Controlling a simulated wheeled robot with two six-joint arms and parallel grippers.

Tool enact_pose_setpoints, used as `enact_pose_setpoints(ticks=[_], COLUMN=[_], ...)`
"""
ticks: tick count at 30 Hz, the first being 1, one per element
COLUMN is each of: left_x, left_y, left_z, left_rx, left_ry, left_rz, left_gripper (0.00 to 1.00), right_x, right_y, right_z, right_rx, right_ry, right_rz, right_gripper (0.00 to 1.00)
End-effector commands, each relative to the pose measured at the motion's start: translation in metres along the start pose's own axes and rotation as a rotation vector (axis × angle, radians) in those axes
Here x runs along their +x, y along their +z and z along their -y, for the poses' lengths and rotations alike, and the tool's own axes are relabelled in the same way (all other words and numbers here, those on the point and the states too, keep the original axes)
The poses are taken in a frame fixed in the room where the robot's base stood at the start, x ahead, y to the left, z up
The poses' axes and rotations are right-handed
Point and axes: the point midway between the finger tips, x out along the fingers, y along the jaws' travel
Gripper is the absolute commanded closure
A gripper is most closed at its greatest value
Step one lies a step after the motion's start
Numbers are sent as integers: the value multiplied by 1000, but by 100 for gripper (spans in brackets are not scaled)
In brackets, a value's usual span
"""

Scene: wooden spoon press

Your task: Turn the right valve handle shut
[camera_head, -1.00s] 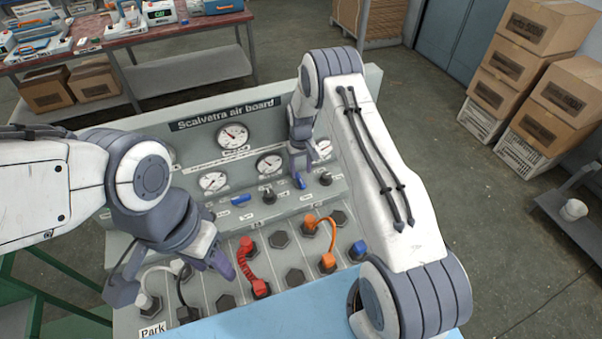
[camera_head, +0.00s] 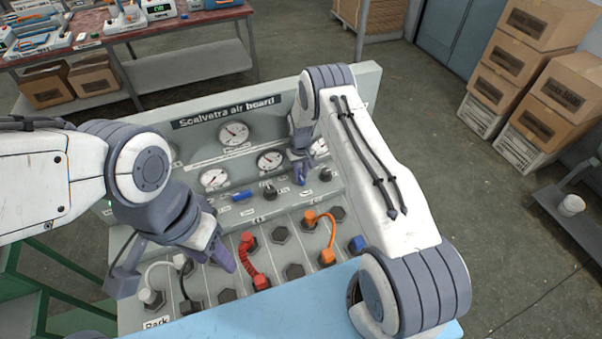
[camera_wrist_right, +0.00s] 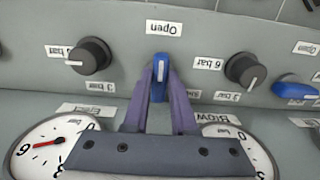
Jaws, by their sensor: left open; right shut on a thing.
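The right valve handle (camera_wrist_right: 160,72) is a blue lever with a white stripe. In the right wrist view it sits between the fingertips of my right gripper (camera_wrist_right: 159,78), below the "Open" label. The gripper is shut on it, and the handle lines up lengthwise with the fingers. In the head view my right gripper (camera_head: 302,176) is at the board's right side and mostly hides this handle. Another blue handle (camera_head: 240,196) lies to its left; it also shows in the right wrist view (camera_wrist_right: 294,90). My left gripper (camera_head: 222,258) is open over the lower left sockets.
Black knobs (camera_wrist_right: 90,55) (camera_wrist_right: 245,68) flank the handle on both sides. Gauges (camera_head: 234,133) are on the upright panel. Red (camera_head: 253,262) and orange (camera_head: 327,235) hoses arch over the lower sockets. The board (camera_head: 360,85) fills the middle; boxes (camera_head: 540,110) stand far right.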

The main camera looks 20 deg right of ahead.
Motion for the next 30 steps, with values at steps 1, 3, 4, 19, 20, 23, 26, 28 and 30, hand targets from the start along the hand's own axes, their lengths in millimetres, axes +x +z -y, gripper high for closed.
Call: enact_pose_setpoints(ticks=[1, 3, 4, 19, 20, 23, 26, 28, 30], left_x=[1, 3, 4, 50, 53, 63, 72, 78, 84], left_y=[0, 0, 0, 3, 3, 3, 4, 4, 4], left_z=[0, 0, 0, 4, 4, 4, 5, 6, 6], left_rx=[0, 0, 0, -8, -8, -10, -12, -12, -11], left_ry=[0, 0, 0, 0, 0, 0, 0, 0, 0], left_rz=[0, 0, 0, 0, 0, 0, 0, 0, 0], left_gripper=[50, 50, 50, 50, 50, 50, 50, 50, 50], right_x=[0, 1, 1, 4, 4, 4, 4, 3, 3], right_y=[0, 0, 0, -1, -1, -2, -2, -2, -2], right_z=[0, 0, 0, 2, 2, 3, 4, 4, 4], right_rx=[3, 12, 18, 345, 374, 469, 564, 630, 696], right_ry=[0, 0, 0, 0, -1, -1, -1, -1, -1], right_rz=[0, 0, 0, -2, -2, -2, -1, -2, -2], right_gripper=[100, 100, 100, 100, 100, 100, 100, 100, 100])
